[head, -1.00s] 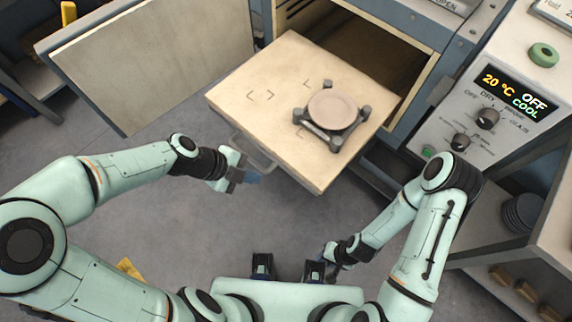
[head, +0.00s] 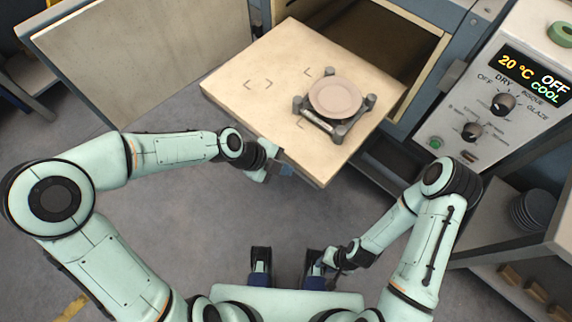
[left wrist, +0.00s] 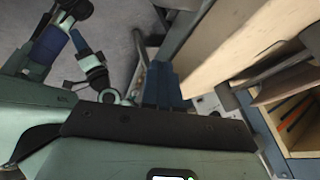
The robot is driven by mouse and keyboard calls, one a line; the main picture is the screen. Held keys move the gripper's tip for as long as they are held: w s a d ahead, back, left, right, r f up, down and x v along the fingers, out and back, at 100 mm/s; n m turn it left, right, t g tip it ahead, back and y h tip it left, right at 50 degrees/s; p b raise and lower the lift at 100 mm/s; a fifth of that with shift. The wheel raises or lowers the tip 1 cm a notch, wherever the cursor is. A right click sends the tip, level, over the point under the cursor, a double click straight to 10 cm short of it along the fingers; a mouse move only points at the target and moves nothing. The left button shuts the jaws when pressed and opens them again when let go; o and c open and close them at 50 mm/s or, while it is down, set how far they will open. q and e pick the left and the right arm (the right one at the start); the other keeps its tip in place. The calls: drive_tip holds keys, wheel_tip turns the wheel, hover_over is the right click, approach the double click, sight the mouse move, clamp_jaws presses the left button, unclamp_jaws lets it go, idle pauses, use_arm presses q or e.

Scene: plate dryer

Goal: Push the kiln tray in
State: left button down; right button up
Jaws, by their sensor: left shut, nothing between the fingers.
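The kiln tray (head: 240,85) is a pale square slab sticking far out of the open kiln in the head view. A small rack (head: 338,131) with grey corner posts stands on it and bears a pinkish round plate (head: 335,95). My left gripper (head: 284,169) is shut and empty at the tray's front edge, covering the handle area in the head view. Whether it touches the tray is unclear. The left wrist view shows its blue fingers (left wrist: 165,86) beside the tray's pale front (left wrist: 215,45). My right gripper (head: 322,264) is low near my body; its fingers are too small to judge.
The kiln door (head: 140,55) stands open at the left. The control panel (head: 490,105) at the right reads 20 °C, OFF, COOL. A shelf with dark stacked plates (head: 533,211) is at the lower right. The grey floor (head: 190,220) before the tray is clear.

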use_arm(q)
drive_tip(key=shift+w+d, duration=0.3)
drive_tip(key=shift+w, duration=0.05)
